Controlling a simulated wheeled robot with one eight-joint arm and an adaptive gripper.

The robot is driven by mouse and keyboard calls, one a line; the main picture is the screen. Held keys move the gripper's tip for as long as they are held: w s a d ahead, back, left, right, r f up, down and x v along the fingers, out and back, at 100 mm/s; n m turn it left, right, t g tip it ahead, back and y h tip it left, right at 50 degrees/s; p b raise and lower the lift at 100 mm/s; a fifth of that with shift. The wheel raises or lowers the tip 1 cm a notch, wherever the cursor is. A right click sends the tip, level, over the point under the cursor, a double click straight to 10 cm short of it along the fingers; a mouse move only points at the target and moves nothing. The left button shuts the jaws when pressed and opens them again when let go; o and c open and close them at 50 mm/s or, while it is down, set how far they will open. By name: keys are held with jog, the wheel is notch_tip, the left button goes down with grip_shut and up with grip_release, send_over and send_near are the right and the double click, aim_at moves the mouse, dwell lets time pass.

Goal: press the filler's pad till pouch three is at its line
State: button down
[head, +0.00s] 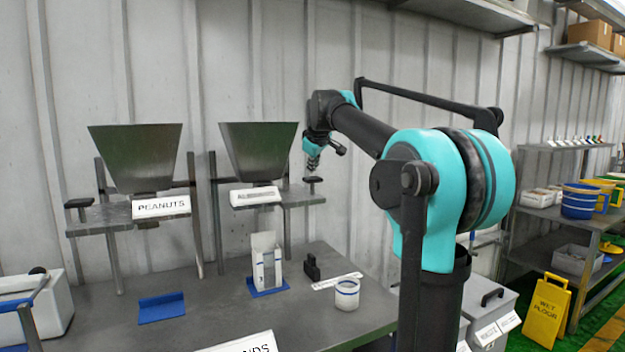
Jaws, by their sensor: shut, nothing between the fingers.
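A white pouch (266,262) with a clear front stands upright on a blue base under the right filler's hopper (259,150). No number shows on it, and its line and fill level are too small to make out. The right filler's dark pad (313,180) sits on a post at the right end of its shelf. My gripper (313,168) points down and is shut and empty, right over this pad. I cannot tell whether its tips touch the pad. The left filler, labelled PEANUTS (161,206), has its own pad (77,203) at the left.
An empty blue base (161,307) lies on the grey table (110,325) under the left filler. A white tub with a blue band (347,294) and a small black block (312,267) stand right of the pouch. A white bin (45,305) is at far left.

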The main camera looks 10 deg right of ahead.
aim_at(313, 178)
jog(key=shift+f, duration=0.1)
dwell(0.5)
jog(key=shift+f, duration=0.3)
jog(key=shift+f, duration=1.65)
dwell(1.7)
jog(key=shift+r, duration=2.1)
jog(key=shift+r, duration=2.5)
